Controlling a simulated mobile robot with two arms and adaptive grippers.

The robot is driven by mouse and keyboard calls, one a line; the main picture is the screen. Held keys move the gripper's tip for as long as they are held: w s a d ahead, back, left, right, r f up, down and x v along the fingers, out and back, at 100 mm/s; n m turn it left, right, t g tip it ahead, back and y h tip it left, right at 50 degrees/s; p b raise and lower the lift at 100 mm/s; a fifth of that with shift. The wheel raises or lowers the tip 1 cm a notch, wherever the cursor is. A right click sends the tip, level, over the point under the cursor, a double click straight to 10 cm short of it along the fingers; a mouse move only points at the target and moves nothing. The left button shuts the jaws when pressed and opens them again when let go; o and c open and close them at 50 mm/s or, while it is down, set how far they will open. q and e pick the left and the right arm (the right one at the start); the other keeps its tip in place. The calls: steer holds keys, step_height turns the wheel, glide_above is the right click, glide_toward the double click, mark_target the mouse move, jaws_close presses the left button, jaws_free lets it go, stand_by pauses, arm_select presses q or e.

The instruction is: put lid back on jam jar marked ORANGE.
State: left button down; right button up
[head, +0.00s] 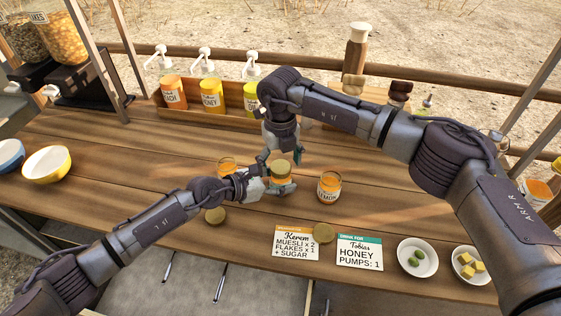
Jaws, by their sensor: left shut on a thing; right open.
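My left gripper (264,186) is shut on the middle jam jar (281,181), which stands on the wooden counter. A gold lid (280,164) is at the top of this jar; I cannot tell how firmly it sits. My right gripper (283,154) is open, pointing down close above that lid. An orange jam jar (228,164) stands to the left, partly hidden by my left arm. Another orange jar (329,187) with a white label stands to the right and looks lidless. Jar labels are too small or hidden to read. Loose gold lids lie at the front left (215,215) and front right (323,233).
Order cards for Kerem (296,243) and Tobias (360,253) lie at the front. Small bowls with green pieces (417,257) and yellow cubes (470,266) are at front right. Pump bottles (212,96) stand in a wooden rack behind. Bowls (47,163) sit at left.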

steer(key=shift+r, duration=0.1)
step_height(320, 180, up, 12)
stand_by(0.4)
arm_select(q)
steer(key=shift+c, duration=1.3)
jaws_free()
steer(key=v, duration=1.1)
steer(key=shift+a, duration=0.1)
steer(key=shift+s+a+r, duration=0.15)
steer(key=shift+a+r, duration=0.05)
steer(key=shift+a, duration=0.1)
